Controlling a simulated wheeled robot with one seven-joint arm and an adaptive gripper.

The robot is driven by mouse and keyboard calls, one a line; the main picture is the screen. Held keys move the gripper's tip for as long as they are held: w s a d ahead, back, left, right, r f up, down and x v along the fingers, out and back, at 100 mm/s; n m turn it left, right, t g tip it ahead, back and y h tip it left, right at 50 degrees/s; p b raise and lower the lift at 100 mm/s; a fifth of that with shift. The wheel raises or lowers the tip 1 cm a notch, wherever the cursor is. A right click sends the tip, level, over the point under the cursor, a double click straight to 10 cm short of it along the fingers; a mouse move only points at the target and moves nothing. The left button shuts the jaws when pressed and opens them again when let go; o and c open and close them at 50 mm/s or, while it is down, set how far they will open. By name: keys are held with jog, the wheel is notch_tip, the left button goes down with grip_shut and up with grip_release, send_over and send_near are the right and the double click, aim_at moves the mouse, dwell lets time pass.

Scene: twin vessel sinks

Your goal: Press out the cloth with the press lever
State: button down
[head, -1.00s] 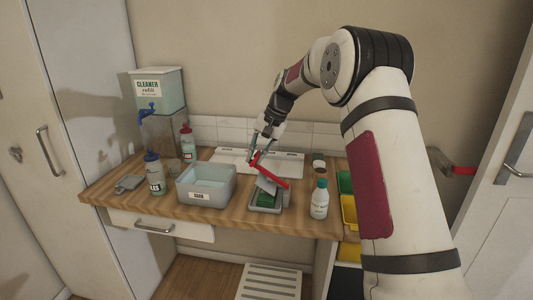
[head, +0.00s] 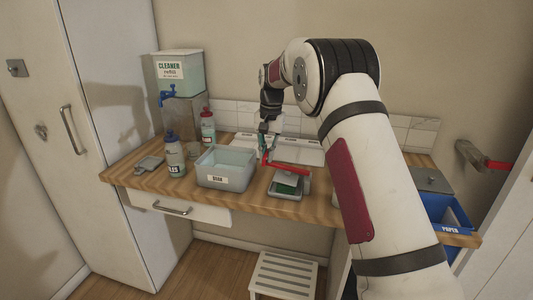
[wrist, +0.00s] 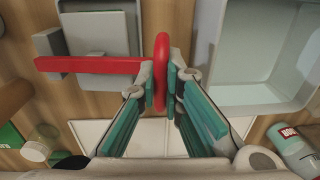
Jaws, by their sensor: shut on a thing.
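The red press lever (head: 288,167) runs from my gripper to the right across the press. It also shows in the wrist view (wrist: 95,64), with a red crossbar at its end. My gripper (wrist: 162,88) is shut on that end, one teal-lined finger on each side; it shows less clearly in the head view (head: 264,152). The lever looks nearly level. Below it, the grey press plate (head: 288,178) sits above the press tray (head: 284,195). A green patch (head: 287,187), likely the cloth, shows under the plate; most of it is hidden.
A grey basin (head: 225,170) of liquid stands close left of the press. A blue bin (head: 447,212) is right of my arm. A slatted stool (head: 284,273) stands on the floor in front.

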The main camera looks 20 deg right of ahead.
jog(key=shift+s+d, duration=0.1)
jog(key=shift+d, duration=0.2)
jog(key=c, duration=1.7)
grip_release()
jog(key=shift+a, duration=0.1)
jog(key=shift+r, duration=0.1)
jog(key=r, duration=1.1)
jog(key=shift+s+d+r, duration=0.15)
jog(key=shift+d+r, duration=0.2)
jog(key=shift+r, duration=0.05)
